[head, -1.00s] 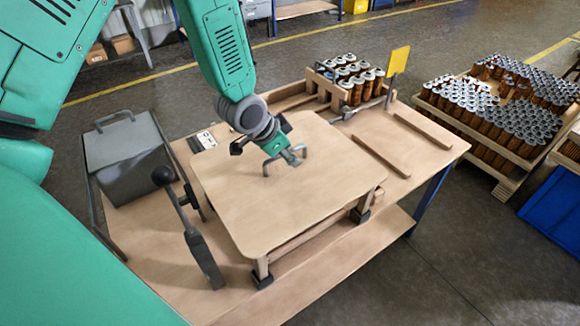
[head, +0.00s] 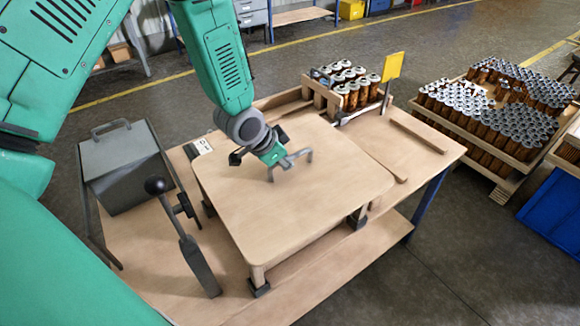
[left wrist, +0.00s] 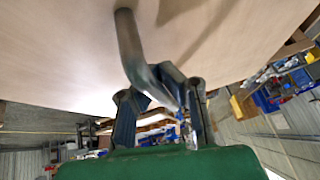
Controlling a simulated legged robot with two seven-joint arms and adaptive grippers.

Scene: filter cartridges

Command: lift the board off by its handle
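The board (head: 300,205) is a flat pale wooden plate with rounded corners, lying level over a low frame with dark feet on the bench. A grey arched handle (head: 307,154) stands on its top. My left gripper (head: 283,163) is at the handle from above. In the left wrist view the handle bar (left wrist: 130,45) runs down between the two fingers (left wrist: 165,105), which are closed on it. The board's underside is hidden, so I cannot see the full gap below it. My right gripper is not in view.
A lever with a black knob (head: 155,187) and a grey lidded box (head: 122,165) stand left of the board. Filter cartridges (head: 350,90) and a yellow plate (head: 393,65) are behind it. A wooden rail (head: 418,132) lies to the right. A full crate (head: 500,165) stands beyond.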

